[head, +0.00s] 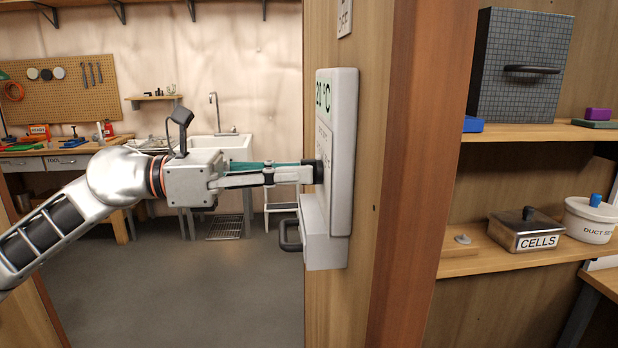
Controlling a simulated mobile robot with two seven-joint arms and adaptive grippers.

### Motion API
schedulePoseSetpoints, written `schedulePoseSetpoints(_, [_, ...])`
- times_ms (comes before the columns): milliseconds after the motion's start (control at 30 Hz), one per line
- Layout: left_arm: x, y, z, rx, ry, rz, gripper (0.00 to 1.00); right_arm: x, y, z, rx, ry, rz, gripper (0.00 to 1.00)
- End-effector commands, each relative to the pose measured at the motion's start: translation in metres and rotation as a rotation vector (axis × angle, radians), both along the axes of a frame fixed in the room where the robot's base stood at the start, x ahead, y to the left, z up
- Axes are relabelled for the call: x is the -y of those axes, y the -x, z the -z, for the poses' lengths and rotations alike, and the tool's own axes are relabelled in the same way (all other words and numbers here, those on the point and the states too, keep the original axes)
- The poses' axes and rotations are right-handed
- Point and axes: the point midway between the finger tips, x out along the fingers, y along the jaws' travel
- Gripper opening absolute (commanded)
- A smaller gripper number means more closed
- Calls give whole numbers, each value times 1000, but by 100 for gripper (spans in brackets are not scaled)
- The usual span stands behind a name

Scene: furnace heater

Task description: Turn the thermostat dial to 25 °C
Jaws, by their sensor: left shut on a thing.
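The thermostat (344,150) is a white panel on the wooden wall post, seen nearly edge-on. Its green display (323,96) reads 20 °C. My left gripper (312,173) reaches in from the left and its fingertips are at the panel face below the display. It is shut on the dial (319,172), of which only a small dark part shows; the fingers hide the rest. Any dial markings are too oblique to read. My right gripper is not in view.
A white box (322,240) with a dark handle (290,235) sticks out below the thermostat. The wooden post (420,150) stands right of it, then shelves with a CELLS box (525,230). A sink (205,150) and workbench are far behind. Open floor (190,290) lies at lower left.

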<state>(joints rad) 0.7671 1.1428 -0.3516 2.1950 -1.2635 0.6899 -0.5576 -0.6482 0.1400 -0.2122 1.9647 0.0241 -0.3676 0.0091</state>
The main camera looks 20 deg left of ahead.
Motion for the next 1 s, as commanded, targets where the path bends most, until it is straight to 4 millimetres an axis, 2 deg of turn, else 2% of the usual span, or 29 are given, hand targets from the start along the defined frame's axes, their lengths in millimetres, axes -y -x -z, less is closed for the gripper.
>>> schedulePoseSetpoints(200, [0,0,0,71,-33,-1,0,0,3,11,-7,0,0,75])
schedulePoseSetpoints(633, [-1,0,-1,89,-41,-2,0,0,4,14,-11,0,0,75])
schedulePoseSetpoints(1000, [0,-1,1,220,-104,-2,0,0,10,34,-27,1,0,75])
